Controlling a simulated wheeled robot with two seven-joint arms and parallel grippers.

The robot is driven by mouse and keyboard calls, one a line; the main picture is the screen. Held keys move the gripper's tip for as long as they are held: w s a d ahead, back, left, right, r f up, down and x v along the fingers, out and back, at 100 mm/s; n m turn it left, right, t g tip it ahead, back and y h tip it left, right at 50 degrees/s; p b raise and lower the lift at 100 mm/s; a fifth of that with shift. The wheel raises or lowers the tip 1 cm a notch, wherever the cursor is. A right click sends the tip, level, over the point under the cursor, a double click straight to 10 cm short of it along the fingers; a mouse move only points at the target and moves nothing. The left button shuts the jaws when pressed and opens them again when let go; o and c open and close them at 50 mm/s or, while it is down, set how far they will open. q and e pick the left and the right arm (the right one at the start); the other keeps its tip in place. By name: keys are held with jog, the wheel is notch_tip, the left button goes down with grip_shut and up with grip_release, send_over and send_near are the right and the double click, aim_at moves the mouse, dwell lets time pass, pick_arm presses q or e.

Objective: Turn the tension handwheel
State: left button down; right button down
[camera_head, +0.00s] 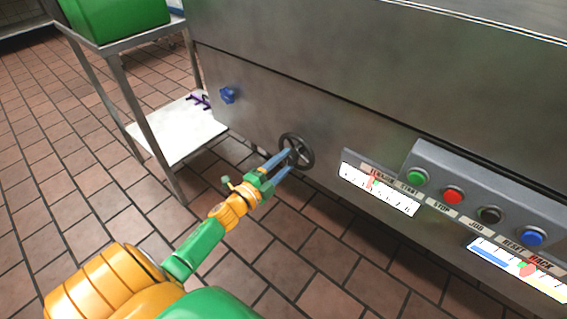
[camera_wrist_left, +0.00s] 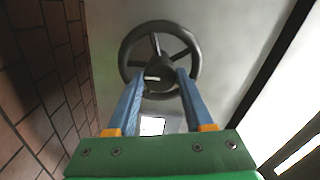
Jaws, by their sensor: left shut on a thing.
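The tension handwheel (camera_head: 309,146) is a dark spoked wheel on the front of the steel machine. It shows large in the left wrist view (camera_wrist_left: 193,42), with its hub and spokes in sight. My left gripper (camera_head: 287,160) reaches it from the front left, and its two blue fingers are shut on the wheel at its lower part, as the left wrist view (camera_wrist_left: 157,84) shows. The tension scale (camera_head: 350,176), with a red pointer (camera_head: 373,181), is to the right of the wheel. My right gripper is not in view.
A button box (camera_head: 480,200) with green, red, black and blue buttons juts out at the right. A second scale (camera_head: 500,262) is below it. A blue knob (camera_head: 228,95) is up and left of the wheel. A metal stand (camera_head: 130,100) with a green bin (camera_head: 115,15) stands at the left.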

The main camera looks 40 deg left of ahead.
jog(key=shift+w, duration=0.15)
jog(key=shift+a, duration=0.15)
pick_arm(q)
jog(key=shift+c, duration=1.5)
grip_release()
jog(key=shift+s, duration=0.3)
jog(key=s+p, duration=0.1)
jog(key=s, duration=0.5)
jog(key=shift+s+a, duration=0.25)
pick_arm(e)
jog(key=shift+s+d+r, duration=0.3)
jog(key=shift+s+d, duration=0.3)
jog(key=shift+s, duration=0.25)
